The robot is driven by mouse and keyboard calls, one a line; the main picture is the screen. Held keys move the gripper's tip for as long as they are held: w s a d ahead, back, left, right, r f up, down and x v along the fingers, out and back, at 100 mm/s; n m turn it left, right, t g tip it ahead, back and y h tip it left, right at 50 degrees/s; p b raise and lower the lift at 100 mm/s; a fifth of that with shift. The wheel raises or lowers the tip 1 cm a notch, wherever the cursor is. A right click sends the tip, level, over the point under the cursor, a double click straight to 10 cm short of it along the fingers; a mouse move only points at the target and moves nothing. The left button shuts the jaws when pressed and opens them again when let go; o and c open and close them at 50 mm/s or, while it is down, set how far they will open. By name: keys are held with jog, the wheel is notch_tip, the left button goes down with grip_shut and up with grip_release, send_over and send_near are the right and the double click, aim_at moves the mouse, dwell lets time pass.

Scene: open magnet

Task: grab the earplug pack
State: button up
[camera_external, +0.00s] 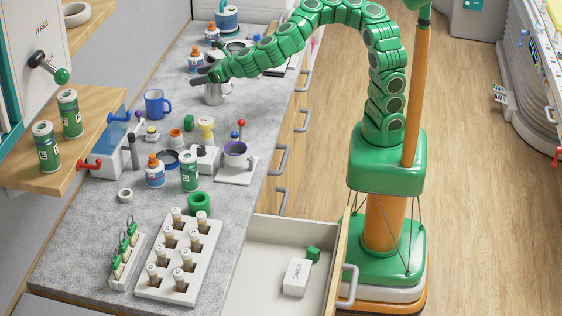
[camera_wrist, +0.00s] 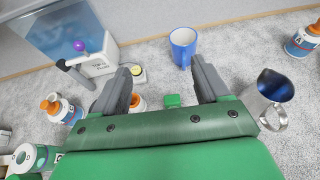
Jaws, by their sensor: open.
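No object is clearly labelled as an earplug pack, so I cannot tell for sure which one it is. A small green item (camera_external: 188,123) stands on the grey counter beside a small orange item (camera_external: 175,137). A similar green item (camera_wrist: 173,100) shows between my fingers in the wrist view, partly hidden by my gripper's body. My gripper (camera_external: 203,77) is open and empty, above the counter near a metal pitcher (camera_external: 214,94). In the wrist view my gripper (camera_wrist: 160,75) has its two dark fingers spread wide.
A blue mug (camera_wrist: 184,46) stands beyond my fingers. The pitcher (camera_wrist: 272,95) is right of them. Bottles and a white machine (camera_wrist: 95,60) are on the left. An open drawer (camera_external: 264,243) holds a white box (camera_external: 297,277) and a green block (camera_external: 313,254).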

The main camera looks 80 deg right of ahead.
send_near(192, 121)
jog(key=x, duration=0.2)
jog(key=r+x, duration=0.1)
jog(key=x, duration=0.1)
jog(key=shift+w, duration=0.3)
jog(key=shift+w+f, duration=0.55)
jog(key=shift+w, duration=0.2)
jog(key=shift+w+d+f, duration=0.1)
jog(key=shift+w+f, duration=0.05)
jog(key=shift+w, duration=0.3)
jog(key=x, duration=0.4)
jog(key=shift+s+d+f, duration=0.1)
jog(key=shift+s+f, duration=0.1)
jog(key=shift+f, duration=0.2)
jog(key=shift+w+f, duration=0.2)
jog(key=shift+w, duration=0.35)
jog(key=shift+c, duration=0.4)
jog(key=c, duration=0.9)
